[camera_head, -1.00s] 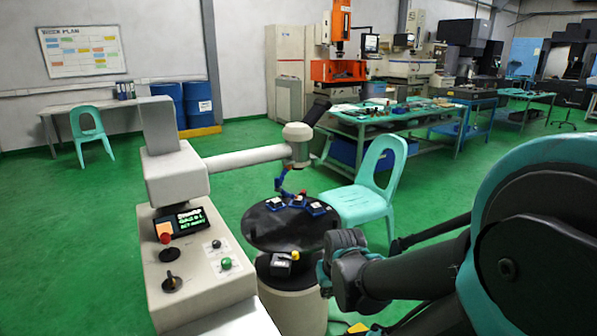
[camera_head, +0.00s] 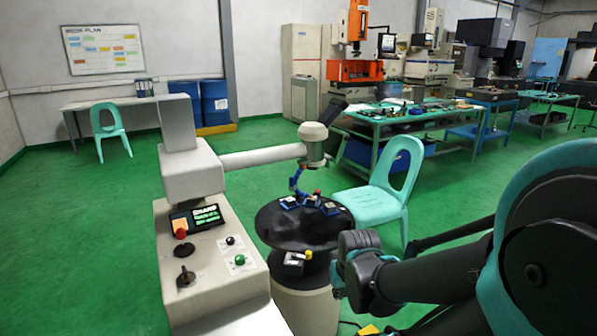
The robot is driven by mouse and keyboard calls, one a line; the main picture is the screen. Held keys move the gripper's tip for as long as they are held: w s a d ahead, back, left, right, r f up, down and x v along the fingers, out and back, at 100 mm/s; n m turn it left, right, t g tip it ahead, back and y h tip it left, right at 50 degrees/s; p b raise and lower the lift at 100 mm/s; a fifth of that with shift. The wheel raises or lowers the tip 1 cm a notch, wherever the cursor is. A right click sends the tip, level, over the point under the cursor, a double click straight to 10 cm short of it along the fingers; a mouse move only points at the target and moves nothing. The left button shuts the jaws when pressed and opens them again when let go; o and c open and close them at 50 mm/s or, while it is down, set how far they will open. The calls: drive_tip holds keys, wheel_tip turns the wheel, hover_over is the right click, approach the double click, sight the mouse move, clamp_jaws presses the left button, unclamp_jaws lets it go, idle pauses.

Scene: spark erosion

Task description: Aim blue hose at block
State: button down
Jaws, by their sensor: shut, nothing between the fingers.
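The blue hose (camera_head: 294,181) is a short segmented nozzle hanging below the grey machine head (camera_head: 312,140). Its lower end is above the round black table (camera_head: 275,232), near the small pieces there. Two small blue holders with pale tops, a left one (camera_head: 289,203) and a right one (camera_head: 329,208), sit on the table. Which small piece is the block is too small to tell. My dark arm (camera_head: 410,280) reaches in from the right, in front of the table's right side. I cannot make out gripper fingers in this view.
The control console (camera_head: 210,265) with screen and knobs stands left of the table. A turquoise chair (camera_head: 385,190) stands close behind it on the right. Green floor is open at left.

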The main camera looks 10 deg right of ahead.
drive_tip(key=c, duration=2.1)
unclamp_jaws()
drive_tip(key=o, duration=0.7)
drive_tip(key=w+r, duration=0.1)
drive_tip(key=w, duration=0.1)
drive_tip(key=w+r, duration=0.2)
drive_tip(key=w, duration=0.1)
drive_tip(key=w+r, duration=0.1)
drive_tip(key=w, duration=0.1)
drive_tip(key=shift+w+a+r, duration=0.15)
drive_tip(key=shift+w+r, duration=0.2)
drive_tip(key=shift+r, duration=0.05)
drive_tip(key=shift+o, duration=0.2)
wheel_tip(320, 180, up, 22)
drive_tip(key=m+g, duration=0.3)
drive_tip(key=g, duration=0.1)
hover_over(292, 187)
drive_tip(key=w, duration=0.1)
wheel_tip(292, 187, down, 17)
drive_tip(key=shift+w+f, duration=0.1)
clamp_jaws()
